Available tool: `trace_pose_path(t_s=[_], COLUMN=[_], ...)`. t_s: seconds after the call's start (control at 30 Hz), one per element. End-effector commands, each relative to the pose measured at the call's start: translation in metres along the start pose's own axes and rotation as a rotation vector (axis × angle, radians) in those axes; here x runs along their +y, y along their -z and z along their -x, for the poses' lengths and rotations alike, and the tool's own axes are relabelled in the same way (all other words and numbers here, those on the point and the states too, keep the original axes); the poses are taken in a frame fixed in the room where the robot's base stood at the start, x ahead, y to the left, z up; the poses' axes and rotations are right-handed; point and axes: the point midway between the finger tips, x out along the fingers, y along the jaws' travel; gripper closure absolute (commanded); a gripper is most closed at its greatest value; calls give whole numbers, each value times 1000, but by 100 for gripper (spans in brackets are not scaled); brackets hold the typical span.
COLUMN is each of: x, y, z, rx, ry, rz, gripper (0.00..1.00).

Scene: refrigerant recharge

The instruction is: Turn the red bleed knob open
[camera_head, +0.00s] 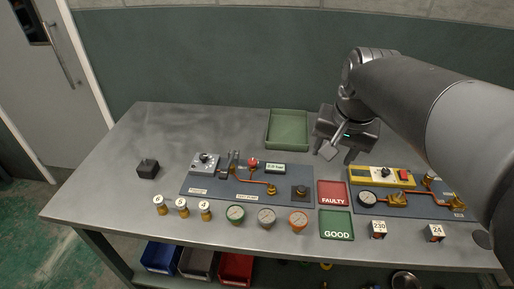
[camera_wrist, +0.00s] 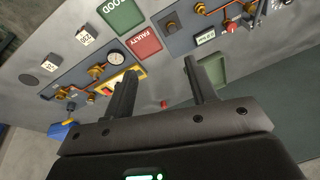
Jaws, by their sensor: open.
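A red knob (camera_head: 253,163) stands on the middle grey board, beside a small display (camera_head: 275,168) and above a copper pipe. It also shows near the top of the wrist view (camera_wrist: 231,27). A second red knob or button (camera_head: 404,174) sits on the yellow unit (camera_head: 365,173) of the right board. A small red thing (camera_wrist: 163,104) shows between my fingers in the wrist view; I cannot tell what it is. No label names the bleed knob legibly. My gripper (camera_head: 336,154) is open and empty above the back of the table, right of the middle board and apart from both knobs.
A green tray (camera_head: 270,143) lies left of my gripper. Red FAULTY (camera_head: 332,200) and green GOOD (camera_head: 328,231) pads lie between the boards. Several gauges and brass cylinders line the front. A black block (camera_head: 148,169) stands at left. The table's back left is clear.

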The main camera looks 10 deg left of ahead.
Motion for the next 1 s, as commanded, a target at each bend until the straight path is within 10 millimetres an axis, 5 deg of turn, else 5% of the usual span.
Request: trace_pose_path(t_s=[0.5,1.0], x=[-105,-188], y=[103,153], z=[-76,-192], rx=[-277,-546], ry=[-5,-60], rz=[-268,-528], gripper=[48,48])
